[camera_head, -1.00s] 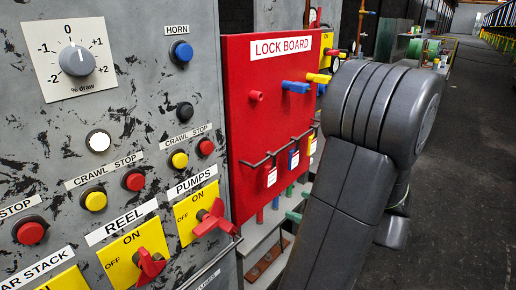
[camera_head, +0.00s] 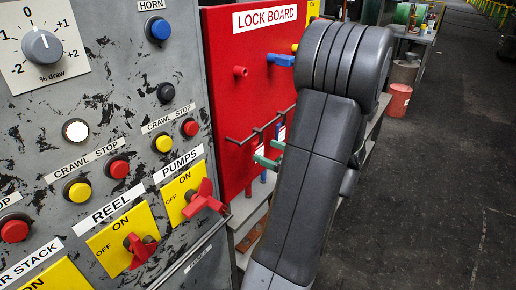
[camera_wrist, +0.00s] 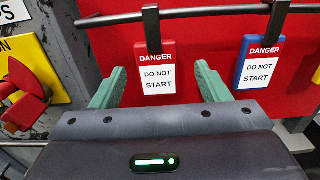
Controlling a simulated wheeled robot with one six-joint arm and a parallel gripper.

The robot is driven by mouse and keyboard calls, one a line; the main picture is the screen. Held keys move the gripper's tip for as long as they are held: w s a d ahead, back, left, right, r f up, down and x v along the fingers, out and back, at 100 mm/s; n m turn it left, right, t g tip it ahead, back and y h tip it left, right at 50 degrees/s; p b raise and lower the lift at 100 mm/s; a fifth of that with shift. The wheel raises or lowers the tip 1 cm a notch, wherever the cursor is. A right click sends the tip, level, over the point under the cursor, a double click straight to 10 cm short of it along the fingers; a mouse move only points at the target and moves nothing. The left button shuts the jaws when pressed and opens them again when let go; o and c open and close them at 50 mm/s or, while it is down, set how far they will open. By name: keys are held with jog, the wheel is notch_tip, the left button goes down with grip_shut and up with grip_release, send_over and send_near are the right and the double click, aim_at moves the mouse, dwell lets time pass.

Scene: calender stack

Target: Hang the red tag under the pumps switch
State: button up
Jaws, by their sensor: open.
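The red tag (camera_wrist: 154,53), with a white "DO NOT START" label, hangs by a dark strap from a rail on the red lock board. My gripper (camera_wrist: 160,72) is open, with one green finger on each side of the tag's lower part; contact cannot be told. In the head view, my arm hides much of the tag area, and green fingers (camera_head: 268,157) show beside the hanging tags. The pumps switch (camera_head: 204,198) has a red handle on a yellow plate, left of the lock board. It also shows at the left edge of the wrist view (camera_wrist: 27,92).
A blue tag (camera_wrist: 257,62) hangs right of the red one. A thin rail (camera_head: 190,254) runs along the grey panel below the pumps switch. Blue and red pegs stick out of the lock board (camera_head: 228,100). Open floor lies at right.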

aim_at(260, 148)
jog(key=x, duration=0.4)
jog(key=shift+a+r+p, duration=0.1)
jog(key=shift+a+p, duration=0.2)
jog(key=shift+p, duration=0.05)
jog(key=c, duration=1.1)
jog(key=shift+o, duration=0.2)
jog(key=shift+r, duration=0.1)
